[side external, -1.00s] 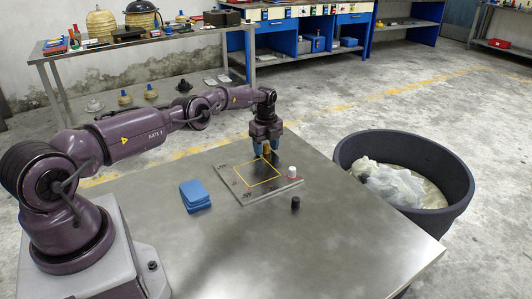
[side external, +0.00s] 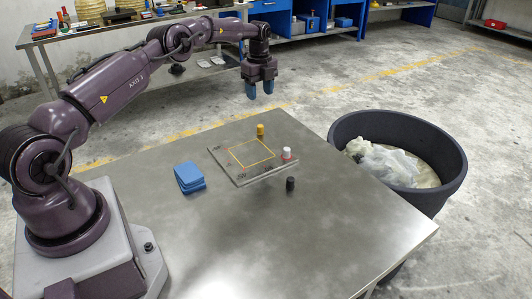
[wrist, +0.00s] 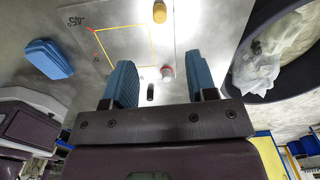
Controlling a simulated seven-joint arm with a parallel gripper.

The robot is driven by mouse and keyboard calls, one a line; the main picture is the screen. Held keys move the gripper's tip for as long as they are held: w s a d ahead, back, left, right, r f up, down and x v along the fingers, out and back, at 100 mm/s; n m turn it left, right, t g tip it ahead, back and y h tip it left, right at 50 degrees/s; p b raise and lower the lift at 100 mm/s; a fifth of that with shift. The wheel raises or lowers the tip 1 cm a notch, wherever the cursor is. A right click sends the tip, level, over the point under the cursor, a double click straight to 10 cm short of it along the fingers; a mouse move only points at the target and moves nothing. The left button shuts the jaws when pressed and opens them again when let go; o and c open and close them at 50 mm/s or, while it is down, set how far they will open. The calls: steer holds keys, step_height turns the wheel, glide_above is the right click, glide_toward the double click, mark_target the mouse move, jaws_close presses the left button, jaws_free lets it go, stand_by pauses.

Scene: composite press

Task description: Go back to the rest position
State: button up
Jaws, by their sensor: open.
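My gripper (side external: 260,90) hangs in the air well above the far side of the steel table, its blue fingers pointing down. The fingers are apart with nothing between them, and this also shows in the wrist view (wrist: 152,85). Below stands a flat plate (side external: 246,178) with a yellow square outline on it. A yellow cylinder (side external: 260,131) stands upright at the plate's far corner, clear of the fingers. A white cylinder (side external: 287,153) with a red base stands at the plate's right corner.
A black cylinder (side external: 290,184) stands on the table (side external: 330,225) in front of the plate. A stack of blue pads (side external: 189,178) lies left of the plate. A large dark bin (side external: 440,195) with clear plastic stands right of the table. The table's front area is bare.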

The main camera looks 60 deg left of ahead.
steer(key=s+d+r+n, duration=0.6)
steer(key=d+n, duration=0.1)
steer(key=d, duration=0.1)
steer(key=s+d+r+n, duration=0.6)
steer(key=d+r+n, duration=0.1)
steer(key=d+n, duration=0.1)
steer(key=s+d+r+t, duration=0.2)
steer(key=s+d, duration=0.1)
steer(key=s, duration=0.4)
steer(key=s+d+r+n+t, duration=0.1)
steer(key=s+d+r, duration=0.2)
steer(key=s, duration=0.4)
steer(key=s+d+r+n+t, duration=0.1)
steer(key=s+d+r+t, duration=0.1)
steer(key=s+d, duration=0.3)
steer(key=shift+s+d+r+t, duration=0.15)
steer(key=shift+s+r+t, duration=0.15)
steer(key=shift+s+r, duration=0.5)
steer(key=shift+s+f, duration=0.2)
steer(key=shift+f, duration=0.05)
